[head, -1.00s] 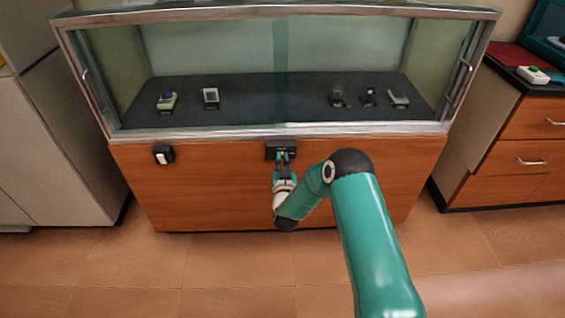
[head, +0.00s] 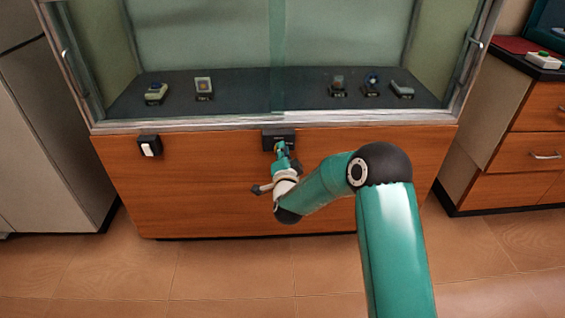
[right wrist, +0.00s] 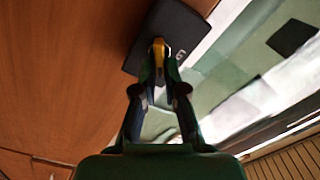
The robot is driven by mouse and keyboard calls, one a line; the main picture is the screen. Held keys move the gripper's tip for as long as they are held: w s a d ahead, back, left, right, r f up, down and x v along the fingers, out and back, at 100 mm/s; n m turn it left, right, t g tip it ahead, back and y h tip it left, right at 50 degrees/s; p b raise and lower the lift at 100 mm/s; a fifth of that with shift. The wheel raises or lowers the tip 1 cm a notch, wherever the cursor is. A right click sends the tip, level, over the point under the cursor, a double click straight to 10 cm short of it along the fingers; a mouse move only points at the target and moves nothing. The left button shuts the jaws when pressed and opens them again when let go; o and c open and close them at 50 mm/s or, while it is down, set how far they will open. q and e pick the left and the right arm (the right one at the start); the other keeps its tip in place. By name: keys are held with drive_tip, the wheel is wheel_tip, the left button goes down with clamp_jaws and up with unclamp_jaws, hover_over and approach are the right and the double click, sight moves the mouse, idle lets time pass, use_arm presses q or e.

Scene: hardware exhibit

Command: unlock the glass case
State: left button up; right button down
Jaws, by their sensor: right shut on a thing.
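The glass case (head: 365,200) stands ahead, with a wooden base and glass front above it. A black lock box (head: 278,133) sits at the top middle of the base, just under the metal rail; it also shows in the right wrist view (right wrist: 165,25). My right gripper (head: 282,153) is at the lock box, shut on a yellow key (right wrist: 158,48). The key's far end meets the lock's face; how deep it sits is hidden. The wrist view shows the fingertips (right wrist: 159,72) close around the key. My left gripper is not in view.
A black plate with a white switch (head: 149,146) is on the base at left. Several small exhibits, such as one at far left (head: 156,93), stand behind the glass. A wooden drawer cabinet (head: 530,135) is at right, with a white device (head: 543,60) on top.

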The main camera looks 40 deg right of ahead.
drive_tip(key=shift+s+d+f+m+b, duration=0.1)
drive_tip(key=shift+f+m+b, duration=0.1)
drive_tip(key=shift+m+b, duration=1.1)
drive_tip(key=shift+d+f+m+b, duration=0.1)
drive_tip(key=shift+f+m+b, duration=0.1)
drive_tip(key=shift+m+b, duration=1.1)
drive_tip(key=shift+s+d+f+m+b, duration=0.1)
drive_tip(key=shift+f+m+b, duration=0.1)
drive_tip(key=shift+m+b, duration=1.05)
drive_tip(key=shift+n+b, duration=0.25)
drive_tip(key=shift+b, duration=0.1)
drive_tip(key=c, duration=1.2)
unclamp_jaws()
drive_tip(key=shift+a, duration=0.1)
drive_tip(key=shift+c, duration=0.2)
drive_tip(key=shift+r, duration=0.1)
drive_tip(key=v, duration=1.2)
